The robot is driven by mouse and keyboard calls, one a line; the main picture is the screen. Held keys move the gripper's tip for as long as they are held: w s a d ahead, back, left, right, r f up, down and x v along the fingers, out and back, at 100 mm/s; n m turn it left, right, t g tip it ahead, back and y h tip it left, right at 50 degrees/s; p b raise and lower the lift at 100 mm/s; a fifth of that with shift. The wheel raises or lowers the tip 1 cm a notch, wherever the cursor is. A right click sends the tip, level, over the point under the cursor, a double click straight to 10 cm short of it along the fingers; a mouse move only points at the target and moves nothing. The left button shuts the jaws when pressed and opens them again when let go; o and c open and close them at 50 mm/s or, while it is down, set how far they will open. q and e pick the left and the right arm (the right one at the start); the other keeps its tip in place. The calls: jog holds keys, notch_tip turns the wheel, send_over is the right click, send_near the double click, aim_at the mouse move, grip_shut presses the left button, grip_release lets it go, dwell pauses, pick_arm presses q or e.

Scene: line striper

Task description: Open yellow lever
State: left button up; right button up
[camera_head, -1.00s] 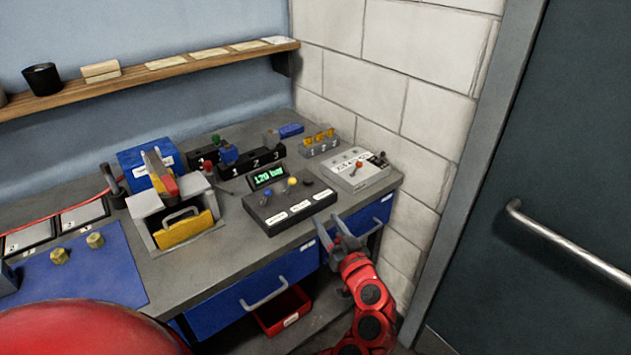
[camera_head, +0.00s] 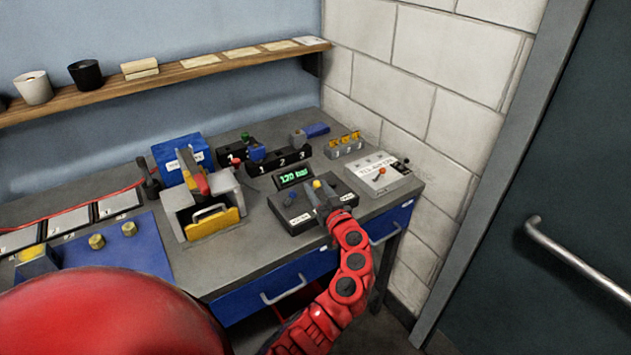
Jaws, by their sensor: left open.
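The yellow lever (camera_head: 317,183) is a small yellow knob on a black control box (camera_head: 291,218) on the bench. The box has a green-lit display reading 120 bar (camera_head: 293,177). The gripper hides part of the box and the black knob. My right gripper is not in view.
A grey box with an orange knob (camera_head: 381,171) stands to the right. A black numbered block (camera_head: 282,160) is behind. A grey unit with a yellow-fronted drawer (camera_head: 212,222) stands to the left. Blue drawers with handles (camera_head: 284,291) are below the bench top.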

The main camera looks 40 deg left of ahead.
pick_arm(q)
jog(key=shift+x, duration=0.85)
jog(key=shift+f, duration=0.1)
grip_shut()
dwell(0.8)
